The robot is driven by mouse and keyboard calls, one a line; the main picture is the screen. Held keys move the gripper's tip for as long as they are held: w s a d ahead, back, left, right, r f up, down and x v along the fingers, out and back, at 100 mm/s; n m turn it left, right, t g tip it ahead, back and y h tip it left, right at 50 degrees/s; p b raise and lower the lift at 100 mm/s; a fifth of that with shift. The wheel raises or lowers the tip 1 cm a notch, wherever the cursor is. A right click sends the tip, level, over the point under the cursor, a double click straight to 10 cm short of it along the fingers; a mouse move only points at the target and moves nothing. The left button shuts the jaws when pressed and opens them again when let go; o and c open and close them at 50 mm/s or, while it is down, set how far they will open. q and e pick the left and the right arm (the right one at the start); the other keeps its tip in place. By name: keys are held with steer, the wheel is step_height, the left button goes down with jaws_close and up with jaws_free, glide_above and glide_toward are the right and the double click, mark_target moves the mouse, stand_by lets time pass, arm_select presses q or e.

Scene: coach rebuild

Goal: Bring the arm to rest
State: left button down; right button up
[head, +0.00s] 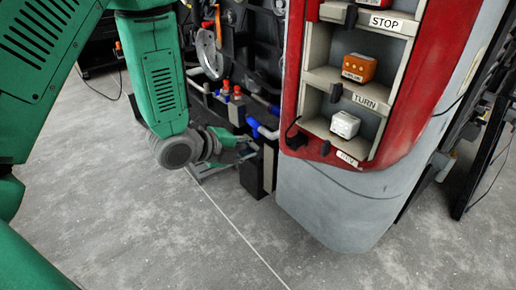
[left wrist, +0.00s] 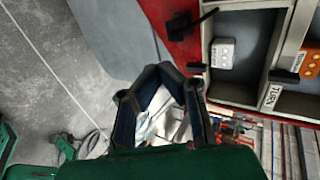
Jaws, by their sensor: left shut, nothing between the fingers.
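My left arm (head: 163,80) is green and comes in from the left in the head view, bending down at the elbow. My left gripper (head: 240,146) is at its lower end, pointing right, in front of the dark machinery and left of the red and grey coach corner. It is shut and empty. In the left wrist view the left gripper (left wrist: 163,72) has its dark fingers meeting near the middle, below the grey panel. From the head view I cannot tell whether it touches the parts behind it. My right gripper is not in view.
A red-framed rack (head: 330,85) holds an orange block (head: 359,67) and a white block (head: 345,125) in labelled compartments. Pipes with blue ends (head: 262,128) and a black post (head: 257,172) stand close to the gripper. Grey floor (head: 130,235) is clear at the front left.

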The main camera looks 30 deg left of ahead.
arm_select(q)
steer(key=shift+a, duration=0.15)
steer(key=s+d+f+n+g+y, duration=0.15)
steer(key=s+f+n+g, duration=0.25)
steer(key=s+f+n, duration=0.8)
steer(key=s+f+n+g+y, duration=0.1)
steer(key=s+f+n+g, duration=0.2)
steer(key=s, duration=0.5)
steer(key=s+f+n+g+y, duration=0.1)
steer(key=s+f+n+g, duration=0.2)
steer(key=s+f+n, duration=0.3)
steer(key=s+f, duration=0.2)
steer(key=s, duration=0.1)
steer(key=shift+d+f+g+y, duration=0.25)
steer(key=shift+g+y, duration=0.05)
steer(key=shift+y, duration=0.05)
